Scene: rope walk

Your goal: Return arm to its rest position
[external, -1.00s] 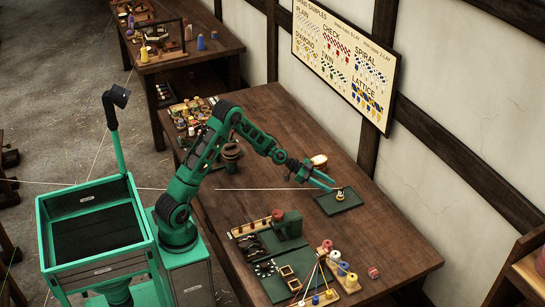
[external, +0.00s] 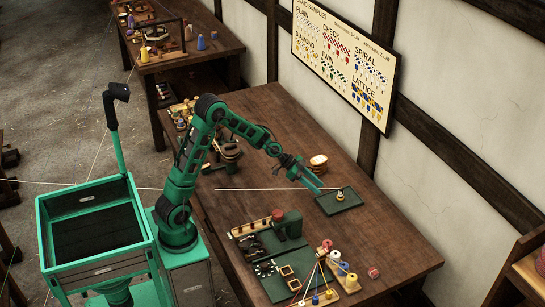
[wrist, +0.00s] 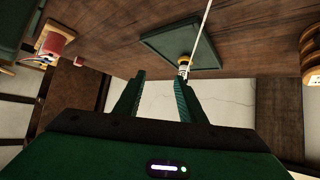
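My gripper (external: 318,188) is over the middle of the table, left of a small dark green tray (external: 350,203). The wrist view also shows the tray (wrist: 160,42) and the spool (wrist: 183,66) beyond the right fingertip. My arm is bent, with its elbow raised over the table's left side.
A light cord (external: 265,189) runs across the table near my gripper. A green mat (external: 282,283) with tools and spools fills the table's front. The table's right side is mostly clear. A sample board (external: 345,60) hangs on the wall.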

